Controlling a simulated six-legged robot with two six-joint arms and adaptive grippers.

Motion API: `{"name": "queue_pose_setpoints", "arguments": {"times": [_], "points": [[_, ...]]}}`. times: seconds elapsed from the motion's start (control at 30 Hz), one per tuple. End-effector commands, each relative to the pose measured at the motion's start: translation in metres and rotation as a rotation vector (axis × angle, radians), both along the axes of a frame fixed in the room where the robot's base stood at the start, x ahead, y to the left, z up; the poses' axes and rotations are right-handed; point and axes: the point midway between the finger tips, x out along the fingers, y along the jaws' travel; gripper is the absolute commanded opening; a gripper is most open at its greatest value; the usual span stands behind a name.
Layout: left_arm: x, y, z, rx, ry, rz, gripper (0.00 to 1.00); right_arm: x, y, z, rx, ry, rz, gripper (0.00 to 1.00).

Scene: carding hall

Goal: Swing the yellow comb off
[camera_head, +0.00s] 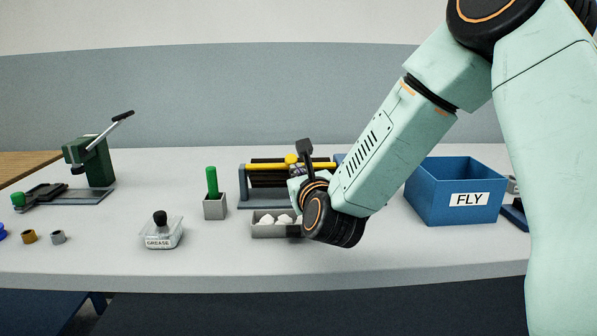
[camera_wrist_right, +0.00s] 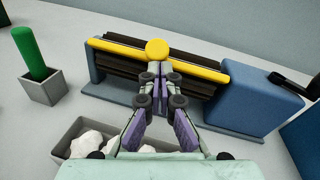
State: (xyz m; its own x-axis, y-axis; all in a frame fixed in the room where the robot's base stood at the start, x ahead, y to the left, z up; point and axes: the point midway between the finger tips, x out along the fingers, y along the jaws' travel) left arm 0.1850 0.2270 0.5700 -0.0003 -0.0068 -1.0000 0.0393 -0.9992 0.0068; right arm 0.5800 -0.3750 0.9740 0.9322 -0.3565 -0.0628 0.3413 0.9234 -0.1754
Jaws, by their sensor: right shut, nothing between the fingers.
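The yellow comb (camera_wrist_right: 115,48) is a long yellow bar with a round yellow knob at its middle. It lies across the front of a dark ribbed roller (camera_wrist_right: 110,64) on a blue-grey stand (camera_wrist_right: 107,92). My left gripper is not in view.
A grey tray (camera_wrist_right: 66,137) with white tufts lies in front of the stand. A green-handled tool in a grey holder (camera_head: 215,208) stands left. A grease pot (camera_head: 162,236), a green lever press (camera_head: 90,160) and a blue FLY bin (camera_head: 440,207) share the table.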

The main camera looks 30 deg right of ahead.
Motion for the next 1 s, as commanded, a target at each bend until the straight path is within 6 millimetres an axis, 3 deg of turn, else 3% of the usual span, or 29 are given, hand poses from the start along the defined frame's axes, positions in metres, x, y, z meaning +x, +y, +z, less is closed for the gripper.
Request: {"name": "queue_pose_setpoints", "arguments": {"times": [0.4,1.0], "points": [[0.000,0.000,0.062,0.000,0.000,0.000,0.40,0.019,-0.012,0.036,0.099,0.157,-0.001,0.00],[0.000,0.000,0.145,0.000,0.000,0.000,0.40,0.053,-0.033,0.064,0.252,0.408,-0.001,0.00]]}}
